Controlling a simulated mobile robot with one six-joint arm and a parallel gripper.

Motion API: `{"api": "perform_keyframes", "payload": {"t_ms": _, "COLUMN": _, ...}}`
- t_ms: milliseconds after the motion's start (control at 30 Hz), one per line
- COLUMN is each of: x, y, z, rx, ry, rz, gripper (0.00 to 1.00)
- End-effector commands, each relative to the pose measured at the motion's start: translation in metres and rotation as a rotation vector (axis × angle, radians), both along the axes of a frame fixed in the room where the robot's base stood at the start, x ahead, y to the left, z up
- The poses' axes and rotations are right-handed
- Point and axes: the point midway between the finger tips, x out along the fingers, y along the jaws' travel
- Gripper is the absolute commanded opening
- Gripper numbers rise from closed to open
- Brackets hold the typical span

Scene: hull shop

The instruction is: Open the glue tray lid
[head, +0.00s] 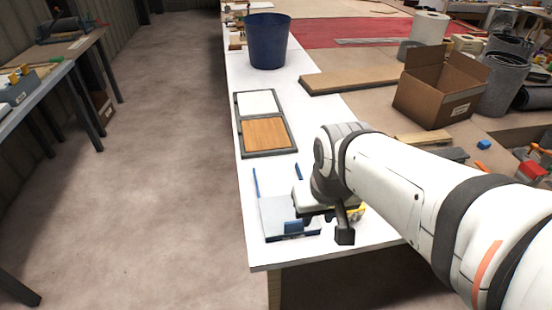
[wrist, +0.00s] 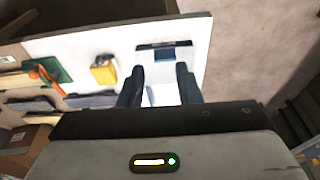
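What looks like the glue tray (head: 275,218) sits near the front end of the white bench, with a flat pale grey-blue top and dark blue parts at its edge. In the wrist view, a tray part with a blue strip (wrist: 168,53) shows beyond the fingertips, and a pale surface shows between them. I cannot tell how far the lid is raised. My gripper (wrist: 158,88) is open, its two dark fingers apart with nothing clearly held. In the head view my gripper is over the tray's right side, and my wrist hides part of the tray.
A yellow item (wrist: 103,72) lies beside the tray. Farther along the bench (head: 255,175) are a dark frame with a white and a wooden panel (head: 265,133) and a blue bucket (head: 268,42). An open cardboard box (head: 432,98) stands right. The bench's left edge borders open floor.

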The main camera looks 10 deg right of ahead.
Motion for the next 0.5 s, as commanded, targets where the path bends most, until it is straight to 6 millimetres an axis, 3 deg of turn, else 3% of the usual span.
{"api": "perform_keyframes", "payload": {"t_ms": 167, "x": 0.017, "y": 0.005, "z": -0.008, "rx": 0.072, "ry": 0.054, "rz": -0.135, "gripper": 0.31}}
{"api": "perform_keyframes", "payload": {"t_ms": 333, "x": 0.054, "y": 0.005, "z": -0.033, "rx": 0.215, "ry": 0.166, "rz": -0.471, "gripper": 0.31}}
{"api": "perform_keyframes", "payload": {"t_ms": 500, "x": 0.093, "y": -0.003, "z": -0.069, "rx": 0.348, "ry": 0.294, "rz": -0.872, "gripper": 0.31}}
